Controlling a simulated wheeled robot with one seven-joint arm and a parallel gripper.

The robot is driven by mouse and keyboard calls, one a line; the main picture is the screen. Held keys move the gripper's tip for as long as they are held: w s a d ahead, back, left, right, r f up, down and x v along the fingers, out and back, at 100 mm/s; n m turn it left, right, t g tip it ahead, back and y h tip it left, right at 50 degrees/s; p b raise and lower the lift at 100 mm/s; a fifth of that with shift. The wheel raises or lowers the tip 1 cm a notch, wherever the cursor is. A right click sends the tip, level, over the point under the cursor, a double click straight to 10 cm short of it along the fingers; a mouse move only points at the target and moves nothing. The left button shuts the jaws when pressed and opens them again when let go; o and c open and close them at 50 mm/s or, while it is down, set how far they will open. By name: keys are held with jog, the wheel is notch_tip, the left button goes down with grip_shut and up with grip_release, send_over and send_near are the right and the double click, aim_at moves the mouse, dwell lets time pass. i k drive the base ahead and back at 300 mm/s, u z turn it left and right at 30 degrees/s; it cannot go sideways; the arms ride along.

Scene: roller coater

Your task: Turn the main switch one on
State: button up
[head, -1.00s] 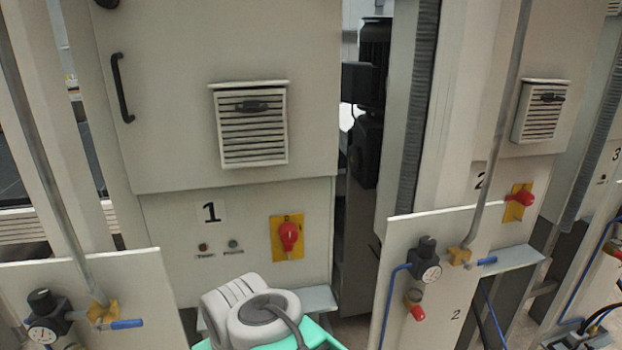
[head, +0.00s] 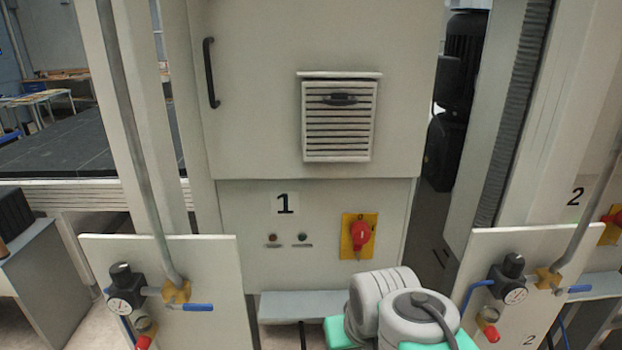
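Main switch one (head: 360,235) is a red rotary knob on a yellow plate. It sits on the lower panel of the beige cabinet marked 1 (head: 285,204), right of two small indicator buttons (head: 287,238). The knob looks roughly upright, but its exact setting is too small to read. Part of my arm, grey and green, shows at the bottom right of the switch, below and in front of it. My gripper is not in view.
A panel with a pressure regulator (head: 121,289) and blue lever stands at the lower left. A similar panel (head: 474,262) stands at the lower right, marked 2. A grey ledge (head: 300,305) juts out below the switch panel. Another red switch (head: 612,225) shows at the right edge.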

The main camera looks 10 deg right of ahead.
aim_at(360, 231)
jog(key=u, duration=0.45)
jog(key=k, duration=1.2)
jog(key=u, duration=1.15)
jog(key=i, duration=0.65)
jog(key=z, duration=0.65)
jog(key=i, duration=0.95)
jog(key=z, duration=0.25)
